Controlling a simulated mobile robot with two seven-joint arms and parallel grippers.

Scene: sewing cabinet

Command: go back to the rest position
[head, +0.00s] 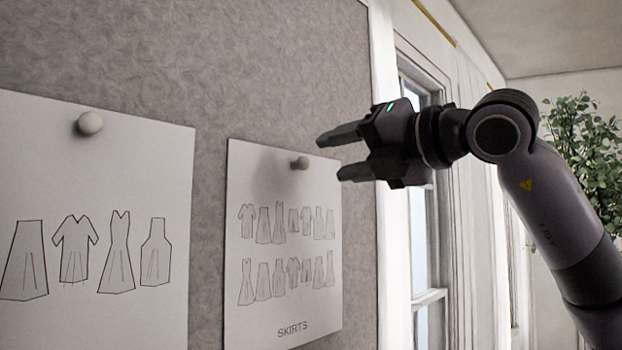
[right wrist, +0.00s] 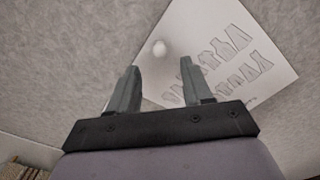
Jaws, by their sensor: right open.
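My right gripper (head: 330,155) is open and empty in the head view. Its fingers point left, in front of the grey pinboard (head: 270,60) and near the pin of the skirts sheet (head: 285,240). In the right wrist view the two fingers (right wrist: 155,85) are apart with nothing between them. The skirts sheet (right wrist: 225,45) and its round pin (right wrist: 160,47) lie beyond the fingertips, apart from them. My left gripper is not in view.
Another sheet with garment drawings (head: 90,180) hangs at the left, held by a round pin (head: 90,123). A window (head: 425,240) is right of the board, behind my right arm. A leafy plant (head: 585,150) stands at the far right.

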